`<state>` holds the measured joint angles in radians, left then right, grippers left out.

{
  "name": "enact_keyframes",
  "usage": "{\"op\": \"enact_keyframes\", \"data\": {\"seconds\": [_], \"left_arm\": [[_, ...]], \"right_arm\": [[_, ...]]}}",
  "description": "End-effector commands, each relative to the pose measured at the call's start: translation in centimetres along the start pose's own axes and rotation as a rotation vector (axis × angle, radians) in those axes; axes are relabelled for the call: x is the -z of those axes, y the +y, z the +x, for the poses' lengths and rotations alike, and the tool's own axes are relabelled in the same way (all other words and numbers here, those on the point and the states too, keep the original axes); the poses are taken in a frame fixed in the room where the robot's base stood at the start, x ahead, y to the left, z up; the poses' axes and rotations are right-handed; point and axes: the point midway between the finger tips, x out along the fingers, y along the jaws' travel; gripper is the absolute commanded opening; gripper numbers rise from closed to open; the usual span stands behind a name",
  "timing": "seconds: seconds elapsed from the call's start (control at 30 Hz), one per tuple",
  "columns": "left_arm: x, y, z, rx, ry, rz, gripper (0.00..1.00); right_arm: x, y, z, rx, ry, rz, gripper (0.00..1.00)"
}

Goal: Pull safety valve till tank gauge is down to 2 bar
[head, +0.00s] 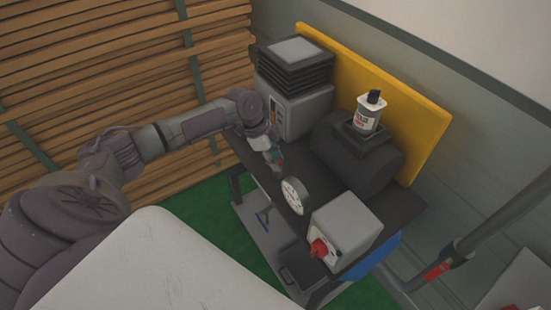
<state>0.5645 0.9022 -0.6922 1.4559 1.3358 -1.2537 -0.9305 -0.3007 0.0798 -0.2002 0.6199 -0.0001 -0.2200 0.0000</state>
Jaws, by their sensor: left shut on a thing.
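The tank gauge (292,196) is a round white dial in a grey case at the front edge of the dark bench. Its needle is too small to read. The tank (355,158) is a dark grey cylinder lying on the bench behind the gauge. My left gripper (276,163) is beside the gauge, up and to its left, and is shut on a small part with a bit of red, which I take for the safety valve. The gripper hides most of that part. My right gripper is not in view.
A grey box with black ribs (292,75) stands at the bench's far left. A white bottle (369,112) stands on the tank. A grey box with a red knob (345,232) is at the near right. A yellow board (425,125) backs the bench (402,207). Wooden slats (90,60) are at left.

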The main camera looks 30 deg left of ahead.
Motion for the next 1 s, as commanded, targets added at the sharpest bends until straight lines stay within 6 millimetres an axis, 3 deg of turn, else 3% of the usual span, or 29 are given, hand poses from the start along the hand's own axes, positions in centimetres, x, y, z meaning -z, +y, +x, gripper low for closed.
{"op": "enact_keyframes", "data": {"seconds": [0.23,0.5,0.53,0.63,1.0], "left_arm": [[0.7,0.0,-1.6,0.000,0.000,0.000,0.00],[0.6,-0.1,-1.5,0.002,0.001,0.000,0.00],[0.6,-0.1,-1.5,0.002,0.001,0.000,0.33],[0.6,-0.1,-1.5,0.001,0.001,0.000,0.49],[0.6,-0.1,-1.8,0.001,0.001,0.000,0.52]], "right_arm": [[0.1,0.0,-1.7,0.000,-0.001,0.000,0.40],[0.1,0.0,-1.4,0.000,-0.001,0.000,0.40],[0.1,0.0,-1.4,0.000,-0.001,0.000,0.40],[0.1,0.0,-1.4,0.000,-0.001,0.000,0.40],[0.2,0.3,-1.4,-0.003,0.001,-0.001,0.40]]}}
